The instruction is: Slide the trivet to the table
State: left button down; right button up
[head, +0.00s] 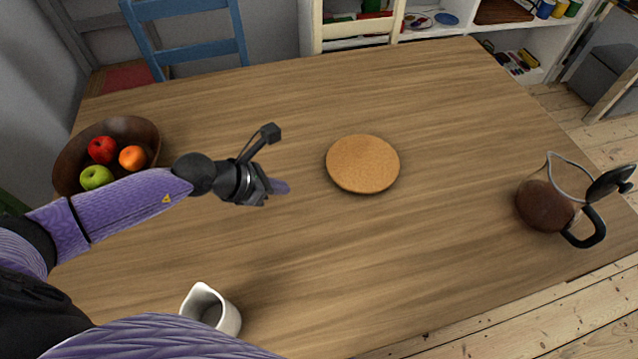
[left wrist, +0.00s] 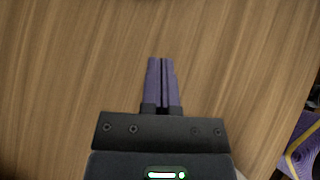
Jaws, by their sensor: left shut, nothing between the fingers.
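A round cork trivet (head: 363,164) lies flat near the middle of the wooden table (head: 300,270) in the head view. My left gripper (head: 283,187) is to the left of the trivet, apart from it, above the table. In the left wrist view its two purple fingers (left wrist: 161,82) are together with nothing between them, over bare wood. The trivet does not show in the left wrist view. My right gripper is not in view.
A brown bowl of fruit (head: 147,134) stands at the left. A white pitcher (head: 229,318) is at the front left. A glass coffee pot (head: 541,205) with dark liquid stands near the right edge. Chairs (head: 190,32) are behind the table. The table around the trivet is clear.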

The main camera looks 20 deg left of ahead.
aim_at(326, 191)
pick_arm(q)
jog(key=b+x, duration=0.3)
jog(key=x, duration=0.5)
jog(key=shift+f, duration=0.15)
jog(key=w+d, duration=0.1)
jog(key=w+d+b, duration=0.1)
jog(key=shift+w+d+f, duration=0.1)
jog(key=shift+w+d, duration=0.1)
jog(key=shift+w, duration=0.15)
jog(key=shift+w+d+b, duration=0.2)
jog(key=shift+b, duration=0.1)
jog(key=shift+w+d, duration=0.1)
jog(key=shift+w, duration=0.05)
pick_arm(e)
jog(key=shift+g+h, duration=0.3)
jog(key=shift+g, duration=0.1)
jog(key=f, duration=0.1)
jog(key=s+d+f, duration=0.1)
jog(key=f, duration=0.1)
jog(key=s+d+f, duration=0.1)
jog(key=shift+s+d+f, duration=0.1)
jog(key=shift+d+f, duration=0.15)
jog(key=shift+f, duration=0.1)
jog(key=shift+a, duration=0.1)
